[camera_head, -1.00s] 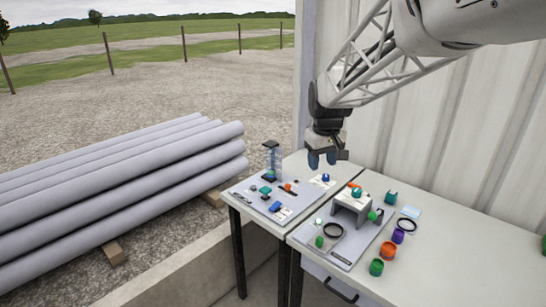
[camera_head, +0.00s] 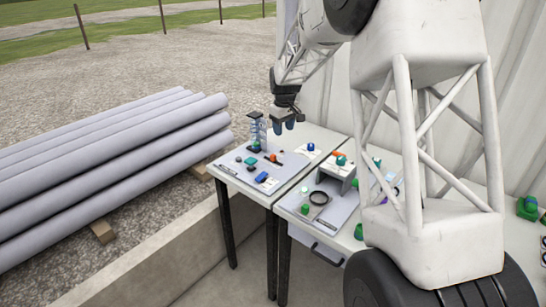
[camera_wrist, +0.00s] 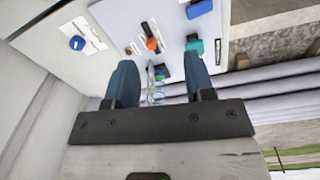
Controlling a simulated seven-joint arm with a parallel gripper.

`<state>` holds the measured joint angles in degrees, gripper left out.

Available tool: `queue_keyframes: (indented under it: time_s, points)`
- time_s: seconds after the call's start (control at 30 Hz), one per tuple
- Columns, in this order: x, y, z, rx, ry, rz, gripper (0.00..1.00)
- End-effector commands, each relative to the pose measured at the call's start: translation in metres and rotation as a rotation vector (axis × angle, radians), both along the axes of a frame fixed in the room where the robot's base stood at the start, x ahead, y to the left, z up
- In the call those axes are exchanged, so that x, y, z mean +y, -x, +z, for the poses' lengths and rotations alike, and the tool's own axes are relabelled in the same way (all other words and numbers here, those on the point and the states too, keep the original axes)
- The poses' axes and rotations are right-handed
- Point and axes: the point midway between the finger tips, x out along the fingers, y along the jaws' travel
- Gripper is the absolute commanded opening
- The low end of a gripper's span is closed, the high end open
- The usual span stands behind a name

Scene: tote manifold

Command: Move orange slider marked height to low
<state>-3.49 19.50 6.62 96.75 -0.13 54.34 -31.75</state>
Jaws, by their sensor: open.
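The orange slider (camera_head: 273,157) sits on the left board (camera_head: 228,164), on a narrow dark track. In the wrist view the orange knob (camera_wrist: 151,44) shows near a dark slot; its label cannot be read. My gripper (camera_head: 288,127) is above the back of the left table, higher than the slider and a little right of it in the picture. In the wrist view its two blue fingers (camera_wrist: 160,78) are spread apart with nothing gripped between them. The slider lies beyond the fingertips, untouched.
A tower of stacked clear parts (camera_head: 256,130) stands at the board's back left, close to my gripper. A blue knob (camera_head: 311,147) on a white plate, a blue block (camera_head: 262,177) and green pieces are nearby. A grey bridge-like stand (camera_head: 337,168) is on the right table.

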Motion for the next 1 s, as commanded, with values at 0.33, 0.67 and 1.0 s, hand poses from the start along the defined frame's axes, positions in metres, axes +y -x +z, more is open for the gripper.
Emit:
queue_keyframes:
  time_s: [0.33,0.67,1.0]
  points:
    - [0.014,-0.068,-0.064,0.028,0.003,0.087,0.49]
    - [0.024,-0.113,-0.116,0.045,0.005,0.154,0.49]
    - [0.026,-0.122,-0.127,0.049,0.005,0.17,0.49]
